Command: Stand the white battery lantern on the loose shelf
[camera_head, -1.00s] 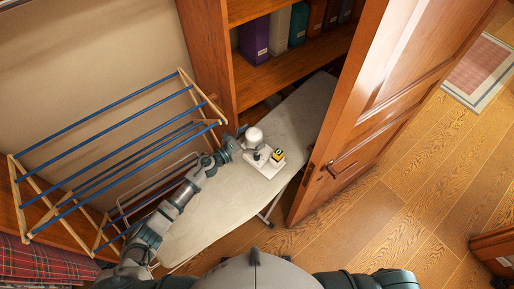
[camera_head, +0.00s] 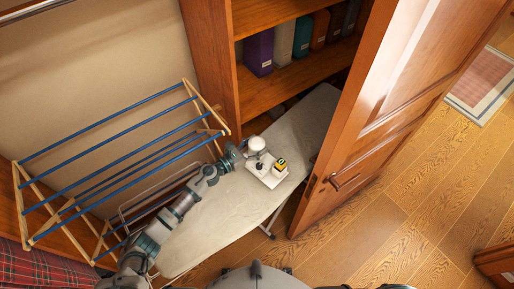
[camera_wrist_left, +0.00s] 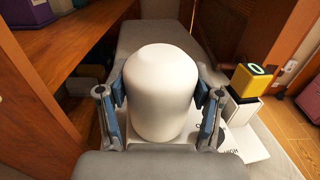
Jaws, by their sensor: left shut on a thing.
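The white battery lantern (camera_head: 257,144) is a rounded white cylinder, seemingly upright, at the ironing board's far part. My left gripper (camera_head: 241,149) is shut on it. In the left wrist view, the two fingers (camera_wrist_left: 160,108) press the sides of the lantern (camera_wrist_left: 160,75). A white plate (camera_head: 268,177) with printed letters lies on the ironing board, below and beside the lantern. Whether the lantern's base touches it is hidden. I cannot tell which surface is the loose shelf. My right gripper is out of view.
A yellow-and-black device (camera_head: 281,162) on a white block stands on the plate, right of the lantern. The ironing board (camera_head: 215,215) is otherwise clear. A drying rack (camera_head: 120,150) is at left, a wooden bookcase (camera_head: 275,94) behind, and an open door (camera_head: 385,110) at right.

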